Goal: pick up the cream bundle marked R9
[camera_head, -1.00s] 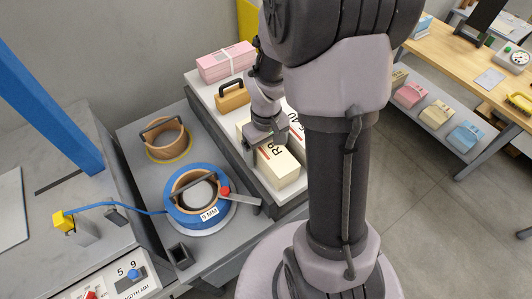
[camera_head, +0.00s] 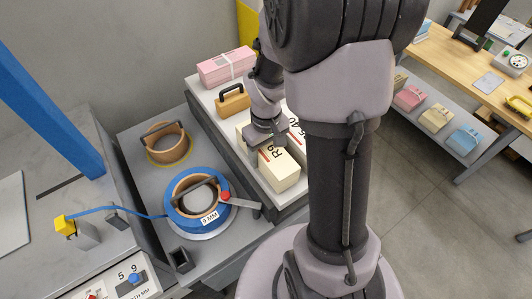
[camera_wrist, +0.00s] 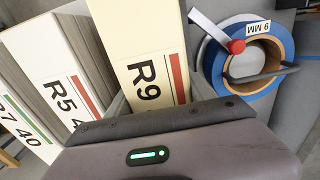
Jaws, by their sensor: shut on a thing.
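The cream bundle marked R9 (camera_head: 283,174) has a red stripe beside its lettering and sits at the near end of the pale tray in the head view. It also fills the upper middle of the wrist view (camera_wrist: 146,75). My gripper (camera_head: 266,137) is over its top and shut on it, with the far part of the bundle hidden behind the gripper. I cannot tell whether the bundle is clear of the tray. A similar bundle marked R5 4- (camera_wrist: 62,98) stands close beside it, its last figure partly hidden.
A bundle marked R7 40 (camera_wrist: 22,125) stands beyond R5. A pink bundle (camera_head: 227,69) and a wooden handled block (camera_head: 232,101) are farther back on the tray (camera_head: 202,98). A blue strap roll (camera_head: 174,207) lies left of the tray. Open floor (camera_head: 415,210) shows at right.

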